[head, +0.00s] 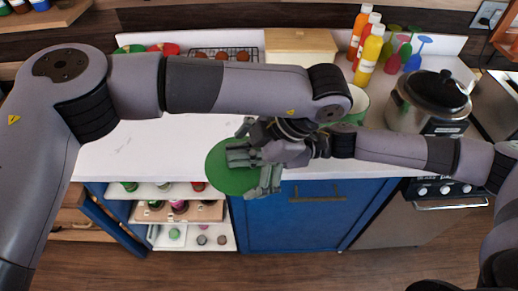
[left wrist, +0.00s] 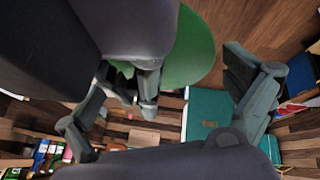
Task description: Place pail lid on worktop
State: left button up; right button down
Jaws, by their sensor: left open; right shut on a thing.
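The pail lid is a round green disc (head: 226,178), held up over the front edge of the white worktop (head: 130,150) in the head view. My right gripper (head: 242,154) is shut on the lid. My left gripper (head: 264,180) is open, just below and beside the right gripper, and overlaps the lid's right side in the picture. In the left wrist view the lid (left wrist: 190,50) shows behind my right gripper (left wrist: 135,85), between my left gripper's spread fingers (left wrist: 168,85). Whether the left fingers touch the lid I cannot tell.
A green-rimmed container (head: 358,103) is partly hidden behind my left arm. Bottles (head: 369,55), colored glasses (head: 404,55) and a dark-lidded cooker (head: 438,92) stand at the right. A wooden box (head: 300,42) is at the back. The worktop's left front is clear.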

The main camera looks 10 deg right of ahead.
pick_arm(q)
jog(key=shift+w+a+f, duration=0.1)
jog(key=shift+a+f, duration=0.25)
jog(key=shift+f, duration=0.2)
jog(key=shift+c, duration=0.4)
jog(key=shift+w, duration=0.1)
jog(key=c, duration=0.8)
jog(key=o, duration=0.9)
jog(key=shift+r, duration=0.1)
jog(key=v, duration=1.2)
